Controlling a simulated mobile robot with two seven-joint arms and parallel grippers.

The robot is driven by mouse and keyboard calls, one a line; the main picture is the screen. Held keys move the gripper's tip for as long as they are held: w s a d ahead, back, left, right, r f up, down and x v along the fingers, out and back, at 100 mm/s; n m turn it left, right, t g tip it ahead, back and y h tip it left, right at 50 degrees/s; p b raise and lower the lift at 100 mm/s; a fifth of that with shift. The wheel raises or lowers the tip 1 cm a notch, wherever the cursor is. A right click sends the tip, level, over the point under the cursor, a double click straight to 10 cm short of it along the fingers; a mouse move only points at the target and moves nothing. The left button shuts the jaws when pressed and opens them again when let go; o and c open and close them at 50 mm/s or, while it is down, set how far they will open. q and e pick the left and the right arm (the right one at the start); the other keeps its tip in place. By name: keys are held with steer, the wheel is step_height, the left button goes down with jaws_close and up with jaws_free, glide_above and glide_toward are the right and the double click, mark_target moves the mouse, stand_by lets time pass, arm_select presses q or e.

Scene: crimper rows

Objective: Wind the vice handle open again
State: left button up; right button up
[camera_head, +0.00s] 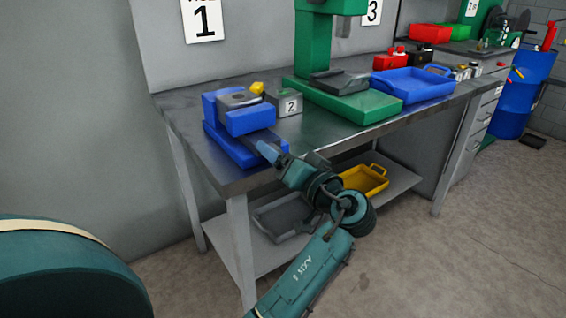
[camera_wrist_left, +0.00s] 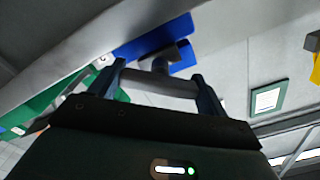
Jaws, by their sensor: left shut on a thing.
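The blue vice (camera_head: 228,140) stands on the near left corner of the metal bench. A grey piece (camera_head: 238,98) shows at the top of the vice, around its jaws; I cannot tell whether it is clamped. My left gripper (camera_head: 268,149) reaches to the front of the vice, and the arm hides most of the handle there. In the left wrist view, the grey vice handle (camera_wrist_left: 160,84) lies crosswise between the two fingers of my left gripper (camera_wrist_left: 161,79), which is shut on it. The blue vice (camera_wrist_left: 150,42) is just beyond. My right gripper is not in view.
On the bench (camera_head: 180,112) are a grey block marked 2 (camera_head: 290,104), a yellow piece (camera_head: 257,88), a green press (camera_head: 345,106) and a blue tray (camera_head: 412,90). The shelf below holds a grey tray (camera_head: 282,226) and a yellow tray (camera_head: 364,183). The floor in front is clear.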

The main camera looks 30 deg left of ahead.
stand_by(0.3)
arm_select(q)
steer(key=o, duration=1)
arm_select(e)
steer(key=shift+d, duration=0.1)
